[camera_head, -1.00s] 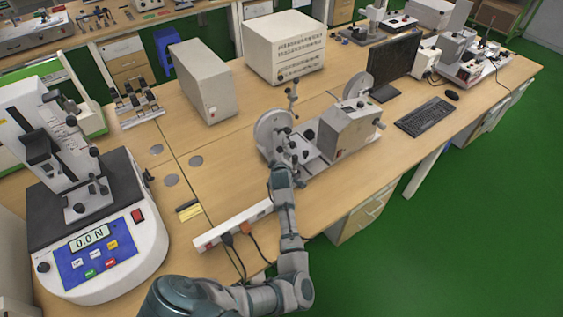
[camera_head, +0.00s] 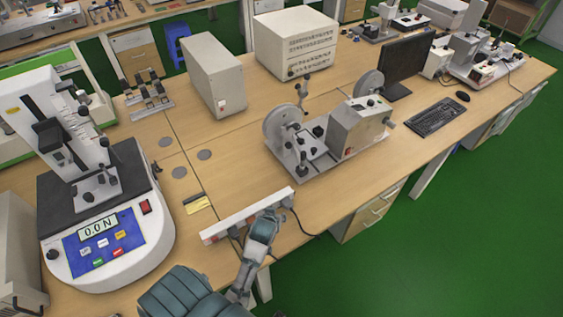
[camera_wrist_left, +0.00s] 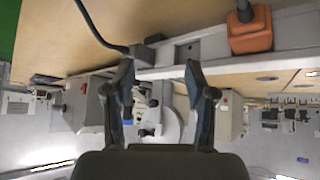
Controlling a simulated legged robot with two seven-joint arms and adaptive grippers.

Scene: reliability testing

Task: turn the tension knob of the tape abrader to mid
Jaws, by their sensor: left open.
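The tape abrader (camera_head: 358,132) stands on the bench in the middle of the head view, a grey box with two pale reels and a base plate. Several small dark knobs and posts show on it; I cannot tell which is the tension knob. My left gripper (camera_head: 280,204) is over the power strip at the bench's front edge, apart from the abrader. In the left wrist view the gripper (camera_wrist_left: 160,85) is open and empty, with a pale reel (camera_wrist_left: 172,124) beyond its fingers. My right gripper is not in view.
The white power strip (camera_head: 228,225) lies by the front edge, with an orange plug (camera_wrist_left: 250,38) in the left wrist view. A force tester (camera_head: 108,238) stands at left. A monitor (camera_head: 408,65) and keyboard (camera_head: 437,117) are at right. Bench around the abrader is partly clear.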

